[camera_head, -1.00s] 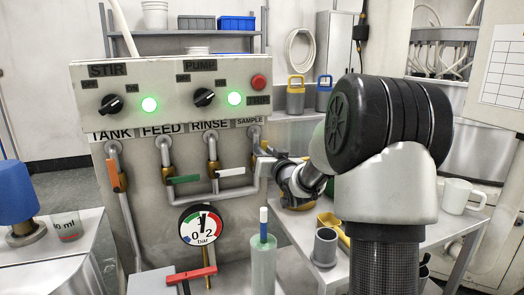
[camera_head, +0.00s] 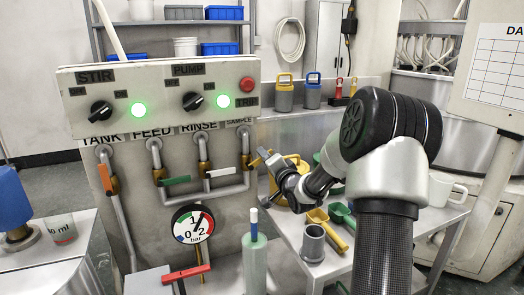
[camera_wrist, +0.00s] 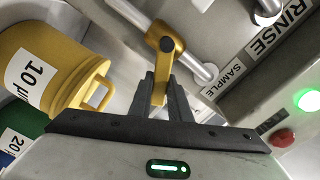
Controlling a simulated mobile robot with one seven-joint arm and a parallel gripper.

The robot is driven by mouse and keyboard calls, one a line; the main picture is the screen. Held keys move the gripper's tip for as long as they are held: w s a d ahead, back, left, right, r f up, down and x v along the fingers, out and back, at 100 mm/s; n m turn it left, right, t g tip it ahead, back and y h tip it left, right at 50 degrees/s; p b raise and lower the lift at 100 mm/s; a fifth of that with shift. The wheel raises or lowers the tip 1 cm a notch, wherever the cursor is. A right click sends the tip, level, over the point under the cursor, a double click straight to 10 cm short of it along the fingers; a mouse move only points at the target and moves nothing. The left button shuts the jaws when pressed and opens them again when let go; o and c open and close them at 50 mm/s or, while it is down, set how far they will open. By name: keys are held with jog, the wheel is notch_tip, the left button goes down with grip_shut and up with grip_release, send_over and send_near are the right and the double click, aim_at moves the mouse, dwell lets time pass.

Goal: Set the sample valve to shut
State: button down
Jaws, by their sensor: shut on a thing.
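The sample valve has a yellow lever (camera_head: 262,157) on the rightmost pipe of the panel, below the SAMPLE label (camera_head: 239,121). In the wrist view, the yellow lever (camera_wrist: 160,90) hangs from its yellow pivot (camera_wrist: 165,37) between my fingers. My gripper (camera_wrist: 161,98) is shut on the lever's free end. The lever stands at an angle to the pale pipe (camera_wrist: 195,62); I cannot tell its exact valve position. In the head view, my gripper (camera_head: 277,166) is beside the pipe, its fingers small and partly hidden.
The tank lever (camera_head: 105,178) is orange, the feed lever (camera_head: 175,181) green, the rinse lever (camera_head: 222,172) white. A yellow 10 µ jug (camera_wrist: 45,75) stands close to my gripper. A blue-capped bottle (camera_head: 254,255) and grey cup (camera_head: 313,244) stand below.

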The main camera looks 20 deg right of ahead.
jog(key=m, duration=0.1)
jog(key=f+m+p, duration=0.1)
jog(key=m, duration=0.1)
jog(key=shift+d+f, duration=0.3)
jog(key=shift+d, duration=0.1)
jog(key=shift+f+m+p, duration=0.35)
jog(key=shift+f+m, duration=0.2)
jog(key=shift+m, duration=0.65)
jog(key=shift+f, duration=0.1)
jog(key=c, duration=1.6)
grip_release()
jog(key=shift+c, duration=0.2)
jog(key=shift+s, duration=0.15)
jog(key=s+p, duration=0.1)
jog(key=s, duration=1.6)
jog(key=shift+p, duration=0.4)
jog(key=shift+s, duration=0.1)
